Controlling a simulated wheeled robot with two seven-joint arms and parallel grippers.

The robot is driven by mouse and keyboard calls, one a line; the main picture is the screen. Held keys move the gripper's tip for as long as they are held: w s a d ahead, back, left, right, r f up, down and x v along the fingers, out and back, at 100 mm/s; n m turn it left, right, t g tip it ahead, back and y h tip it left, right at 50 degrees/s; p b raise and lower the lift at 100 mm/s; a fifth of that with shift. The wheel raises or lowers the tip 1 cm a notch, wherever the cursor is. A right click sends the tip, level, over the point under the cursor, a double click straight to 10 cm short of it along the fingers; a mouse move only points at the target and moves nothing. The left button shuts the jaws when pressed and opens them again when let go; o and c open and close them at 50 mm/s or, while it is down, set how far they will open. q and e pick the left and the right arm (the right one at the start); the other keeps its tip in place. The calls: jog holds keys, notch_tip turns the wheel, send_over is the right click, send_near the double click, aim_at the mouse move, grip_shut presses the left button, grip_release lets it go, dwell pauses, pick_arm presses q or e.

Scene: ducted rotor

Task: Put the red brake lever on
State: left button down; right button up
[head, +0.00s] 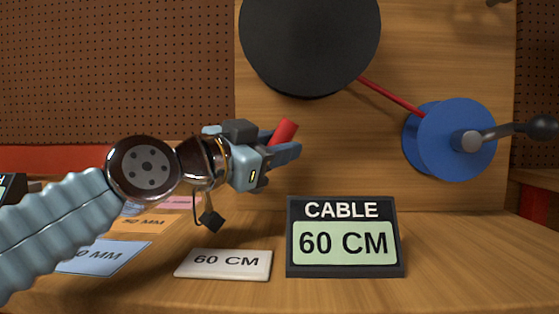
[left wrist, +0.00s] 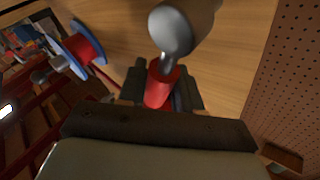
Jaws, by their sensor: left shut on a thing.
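My left gripper (head: 284,149) is in front of the wooden panel, below the black disc. It is shut on the red lever (head: 285,131), whose short cylindrical end sticks up and to the right above the fingers. In the left wrist view the red lever (left wrist: 160,85) shows between the fingertips (left wrist: 163,98). A grey, rounded metal piece (left wrist: 175,35) lies right at its far end; I cannot tell whether it belongs to the lever or touches it. The rest of the lever is hidden by the fingers. My right gripper is not in view.
The large black disc (head: 310,45) is on the wooden panel (head: 340,160). A red cable (head: 390,95) runs to the blue drum (head: 455,138) with a crank (head: 500,132). Coloured cards lie left.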

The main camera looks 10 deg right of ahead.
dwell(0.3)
pick_arm(q)
jog(key=c, duration=1.1)
grip_release()
jog(key=shift+a, duration=0.1)
